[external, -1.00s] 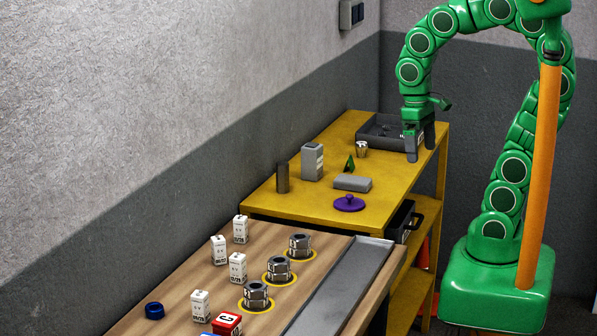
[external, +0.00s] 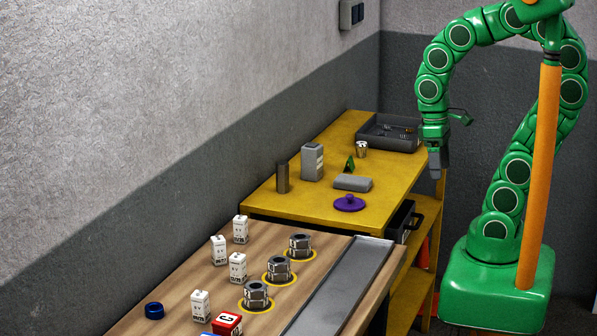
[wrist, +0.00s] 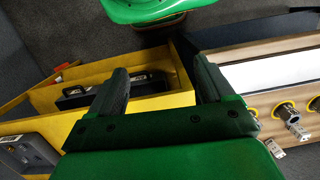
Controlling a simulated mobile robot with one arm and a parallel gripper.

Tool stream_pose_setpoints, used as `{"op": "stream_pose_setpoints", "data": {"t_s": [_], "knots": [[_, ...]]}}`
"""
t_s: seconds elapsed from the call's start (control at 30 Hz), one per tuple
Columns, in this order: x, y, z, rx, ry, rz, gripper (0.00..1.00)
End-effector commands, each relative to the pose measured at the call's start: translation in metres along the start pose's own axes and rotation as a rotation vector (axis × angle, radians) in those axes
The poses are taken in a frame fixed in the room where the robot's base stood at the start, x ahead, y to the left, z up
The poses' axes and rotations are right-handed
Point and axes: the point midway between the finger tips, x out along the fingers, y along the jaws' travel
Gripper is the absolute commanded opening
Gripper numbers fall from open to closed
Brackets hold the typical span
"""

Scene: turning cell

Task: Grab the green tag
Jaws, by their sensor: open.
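The green tag (external: 350,164) is a small green piece standing on the yellow table, between a grey box and a flat grey block. My gripper (external: 440,172) is at the right edge of the yellow table, well to the right of the tag and apart from it. In the wrist view my gripper (wrist: 160,80) shows two dark fingers spread apart with nothing between them. I cannot make out the tag in the wrist view.
On the yellow table (external: 300,205) stand a grey box (external: 312,162), a dark cylinder (external: 282,178), a flat grey block (external: 352,183), a purple lid (external: 349,203), a metal cup (external: 361,150) and a dark tray (external: 372,142). A wooden bench (external: 185,255) with several nuts and white blocks is in front.

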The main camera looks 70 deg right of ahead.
Motion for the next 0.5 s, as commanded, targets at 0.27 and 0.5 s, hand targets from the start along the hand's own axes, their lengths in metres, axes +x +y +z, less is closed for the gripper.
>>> {"op": "stream_pose_setpoints", "data": {"t_s": [0.27,0.5], "knots": [[0.01,-0.033,-0.039,0.243,-0.016,-0.251,0.81],[0.007,-0.048,-0.088,0.518,-0.019,-0.494,0.81]]}}
